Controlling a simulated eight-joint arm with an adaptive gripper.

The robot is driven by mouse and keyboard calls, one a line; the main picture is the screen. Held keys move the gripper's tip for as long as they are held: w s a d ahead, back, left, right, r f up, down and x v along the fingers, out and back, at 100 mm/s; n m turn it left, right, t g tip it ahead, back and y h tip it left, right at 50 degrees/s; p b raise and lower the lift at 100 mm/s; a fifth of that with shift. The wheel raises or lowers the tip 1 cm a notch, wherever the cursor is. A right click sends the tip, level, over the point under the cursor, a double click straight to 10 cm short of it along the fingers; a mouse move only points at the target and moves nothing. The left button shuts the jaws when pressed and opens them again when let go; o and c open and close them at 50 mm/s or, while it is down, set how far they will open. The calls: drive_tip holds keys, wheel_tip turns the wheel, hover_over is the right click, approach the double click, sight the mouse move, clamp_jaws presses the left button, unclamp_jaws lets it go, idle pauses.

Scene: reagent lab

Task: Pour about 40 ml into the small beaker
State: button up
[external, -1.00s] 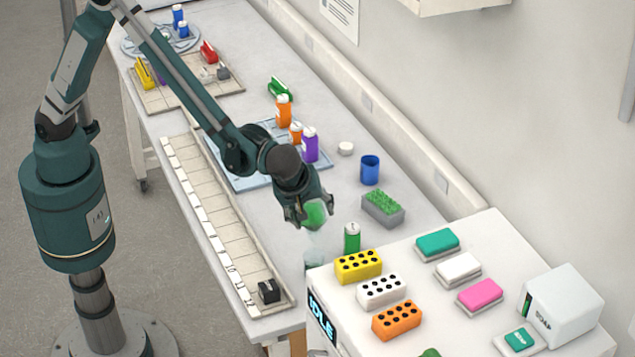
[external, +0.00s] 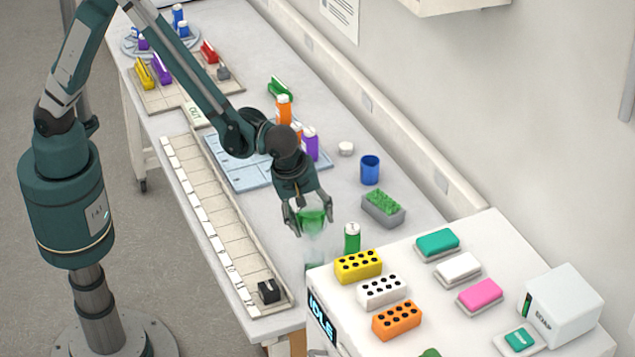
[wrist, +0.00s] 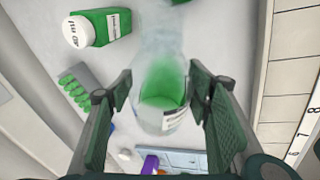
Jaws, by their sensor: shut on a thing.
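My gripper (external: 308,212) is shut on a clear glass vessel (wrist: 163,118) with green liquid in it. In the wrist view the vessel sits between both fingers and has a white label. In the external view its green content (external: 312,216) shows between the fingertips, and it looks close to upright. Below it is a faint clear glass shape (external: 314,245) with some green low down, probably the small beaker. Its lower part is cut off by the white machine's edge. I cannot read the liquid level in either vessel.
A green bottle with a white cap (external: 352,238) stands just right of my gripper. A grey rack with green top (external: 383,208) and a blue cup (external: 370,170) are behind it. The white machine (external: 450,300) with coloured blocks is close in front. A numbered rail (external: 215,235) runs left.

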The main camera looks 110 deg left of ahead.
drive_tip(key=shift+f+h, duration=0.35)
drive_tip(key=shift+h, duration=0.15)
idle(1.8)
drive_tip(key=shift+d+f+t, duration=0.1)
drive_tip(key=shift+f+t, duration=0.05)
drive_tip(key=shift+t, duration=0.15)
